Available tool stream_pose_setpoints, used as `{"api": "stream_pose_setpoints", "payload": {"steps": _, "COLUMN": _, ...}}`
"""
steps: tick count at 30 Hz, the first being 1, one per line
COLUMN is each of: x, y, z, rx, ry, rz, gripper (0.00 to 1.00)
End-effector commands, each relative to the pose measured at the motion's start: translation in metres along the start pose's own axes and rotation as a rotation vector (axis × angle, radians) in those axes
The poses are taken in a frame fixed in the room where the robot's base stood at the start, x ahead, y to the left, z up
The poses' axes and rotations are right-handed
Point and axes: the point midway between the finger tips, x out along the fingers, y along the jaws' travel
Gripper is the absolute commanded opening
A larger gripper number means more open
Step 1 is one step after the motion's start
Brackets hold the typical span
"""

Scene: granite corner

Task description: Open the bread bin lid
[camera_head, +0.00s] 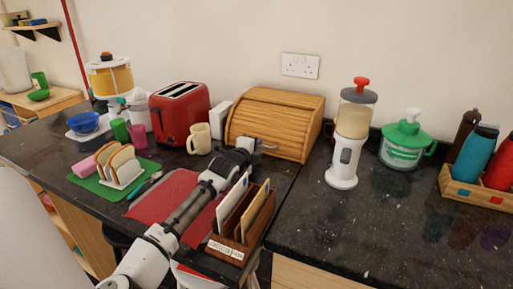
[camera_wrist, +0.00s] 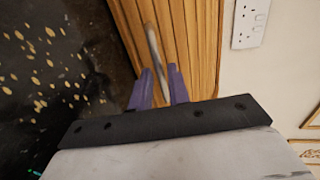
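The wooden bread bin (camera_head: 285,110) stands against the wall in the head view, its slatted roll lid down. The slats also fill the upper middle of the wrist view (camera_wrist: 195,40). A pale bar handle (camera_wrist: 154,50) runs along the slats there. My gripper (camera_head: 255,147) is at the bin's lower front in the head view. In the wrist view its two purple fingers (camera_wrist: 161,80) are apart, with the near end of the handle between them. A gap shows beside the handle; contact is hard to tell.
A cream mug (camera_head: 199,139) and red toaster (camera_head: 180,112) stand left of the bin. A letter rack (camera_head: 240,222) is close beside my forearm. A blender (camera_head: 350,135) stands to the right. A wall socket (camera_head: 300,65) is above.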

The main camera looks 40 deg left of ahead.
Motion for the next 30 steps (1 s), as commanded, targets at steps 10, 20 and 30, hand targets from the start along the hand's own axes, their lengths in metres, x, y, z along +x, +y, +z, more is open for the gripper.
{"api": "stream_pose_setpoints", "payload": {"steps": 10, "x": 0.000, "y": 0.000, "z": 0.000, "rx": 0.000, "ry": 0.000, "rz": 0.000, "gripper": 0.00}}
{"api": "stream_pose_setpoints", "payload": {"steps": 20, "x": 0.000, "y": -0.010, "z": 0.000, "rx": -0.001, "ry": 0.000, "rz": 0.034, "gripper": 0.00}}
{"api": "stream_pose_setpoints", "payload": {"steps": 30, "x": 0.006, "y": -0.049, "z": -0.005, "rx": -0.002, "ry": 0.005, "rz": 0.235, "gripper": 0.00}}
